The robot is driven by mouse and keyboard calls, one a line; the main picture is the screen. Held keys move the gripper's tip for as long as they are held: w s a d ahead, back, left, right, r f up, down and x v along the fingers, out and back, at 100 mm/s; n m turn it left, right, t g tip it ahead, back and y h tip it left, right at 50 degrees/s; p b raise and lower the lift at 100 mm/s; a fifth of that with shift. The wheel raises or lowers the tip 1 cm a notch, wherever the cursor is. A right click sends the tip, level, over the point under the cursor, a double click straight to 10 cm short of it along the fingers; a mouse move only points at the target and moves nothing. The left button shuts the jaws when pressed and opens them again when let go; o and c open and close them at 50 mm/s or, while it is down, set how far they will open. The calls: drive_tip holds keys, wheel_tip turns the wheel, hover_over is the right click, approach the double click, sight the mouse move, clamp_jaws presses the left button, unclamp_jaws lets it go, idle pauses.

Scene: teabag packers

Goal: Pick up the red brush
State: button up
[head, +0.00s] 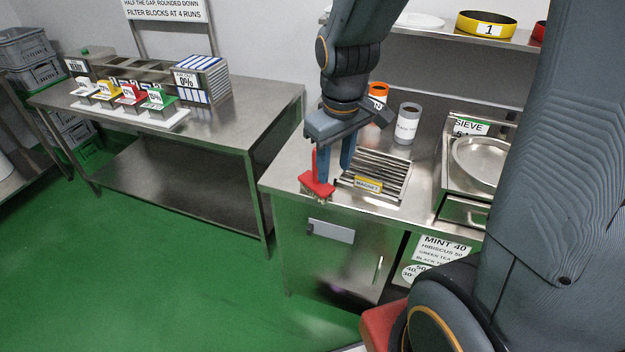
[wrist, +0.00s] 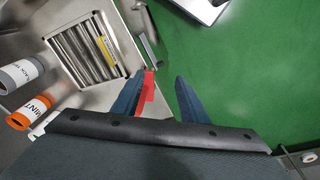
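The red brush (head: 316,187) is at the front left corner of the steel bench, bristles down, with a thin red upright part beside my finger. In the wrist view the brush (wrist: 147,92) shows as a red strip close to the left finger, on its inner side; part of it is hidden. My gripper (head: 335,174) points down at the brush, its blue fingers spread. In the wrist view my gripper (wrist: 160,75) has a clear gap between the brush and the right finger. I cannot tell whether the left finger touches the brush.
A slatted magnet grid (head: 375,176) lies just right of the brush. A grey cup (head: 407,125), an orange-topped container (head: 378,91) and a sieve station (head: 480,160) stand farther back and right. Another steel table (head: 230,125) is at left, with green floor between.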

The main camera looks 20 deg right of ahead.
sight(316, 172)
drive_tip(key=w+f+n+b, duration=0.1)
drive_tip(key=w+n, duration=0.1)
drive_tip(key=w, duration=0.2)
drive_tip(key=w+f+n+g+b, duration=0.1)
drive_tip(key=w+n, duration=0.2)
drive_tip(key=w+f+n+b, duration=0.1)
drive_tip(key=w+n+b, duration=0.1)
drive_tip(key=w+n, duration=0.1)
drive_tip(key=shift+w+g, duration=0.3)
drive_tip(key=shift+w, duration=0.5)
wheel_tip(316, 172, down, 2)
drive_tip(key=shift+f+p, duration=0.15)
drive_tip(key=shift+p, duration=0.2)
drive_tip(key=shift+w+a+f+p, duration=0.15)
drive_tip(key=shift+f+p, duration=0.4)
drive_tip(key=shift+f, duration=0.8)
drive_tip(key=shift+w+f+p, duration=0.15)
drive_tip(key=shift+f+p, duration=0.35)
drive_tip(key=shift+f, duration=0.85)
drive_tip(key=shift+c, duration=0.2)
clamp_jaws()
